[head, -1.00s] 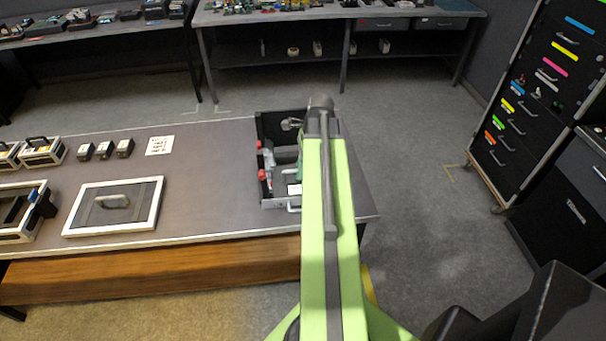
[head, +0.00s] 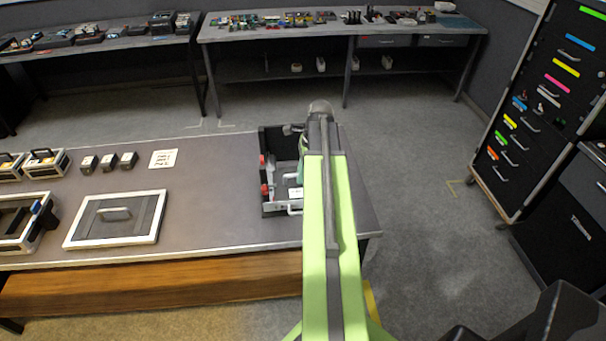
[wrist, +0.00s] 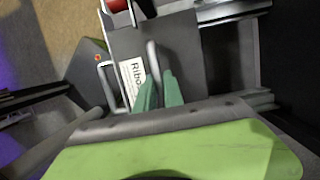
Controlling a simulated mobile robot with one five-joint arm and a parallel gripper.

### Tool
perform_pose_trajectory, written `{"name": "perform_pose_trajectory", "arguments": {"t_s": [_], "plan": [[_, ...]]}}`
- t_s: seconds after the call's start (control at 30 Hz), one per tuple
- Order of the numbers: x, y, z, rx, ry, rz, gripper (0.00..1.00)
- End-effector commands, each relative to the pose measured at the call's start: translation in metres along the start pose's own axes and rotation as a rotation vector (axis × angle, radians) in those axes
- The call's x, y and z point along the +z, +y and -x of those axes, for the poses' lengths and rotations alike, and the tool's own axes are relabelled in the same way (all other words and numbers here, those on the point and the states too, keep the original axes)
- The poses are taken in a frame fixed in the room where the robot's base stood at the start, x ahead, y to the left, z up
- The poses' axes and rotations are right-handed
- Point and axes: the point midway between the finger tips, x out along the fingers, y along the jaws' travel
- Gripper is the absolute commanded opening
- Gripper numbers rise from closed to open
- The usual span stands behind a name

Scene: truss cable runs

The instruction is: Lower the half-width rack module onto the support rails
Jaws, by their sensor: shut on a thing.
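The half-width rack module (wrist: 184,48) shows in the wrist view as a grey plate with an upright handle. My gripper (wrist: 160,90) has its green fingers shut on that handle. In the head view my arm hides most of the gripper and the module. Below them on the bench stands a dark open rack case (head: 268,143) with red knobs on its left side and a small handle at its front. Metal rails (wrist: 232,10) show at the upper right of the module in the wrist view. I cannot tell whether the module touches them.
The case stands near the right end of the grey bench (head: 225,205). Left of it lie a framed panel (head: 147,231) with a handle, a white printed card (head: 163,159), and several small boxes. A drawer cabinet (head: 540,95) stands at right. Floor between is clear.

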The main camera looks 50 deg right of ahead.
Motion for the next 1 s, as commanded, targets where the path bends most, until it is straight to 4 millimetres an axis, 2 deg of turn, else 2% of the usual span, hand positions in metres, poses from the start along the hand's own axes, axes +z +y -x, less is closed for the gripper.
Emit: {"name": "perform_pose_trajectory", "arguments": {"t_s": [0.8, 0.83, 1.0], "plan": [[0.0025, -0.0012, -0.0028, 0.000, 0.000, 0.002, 0.00], [0.0025, -0.0012, -0.0028, 0.001, 0.000, 0.002, 0.16], [0.0025, -0.0012, -0.0029, 0.001, 0.000, 0.002, 0.38]]}}
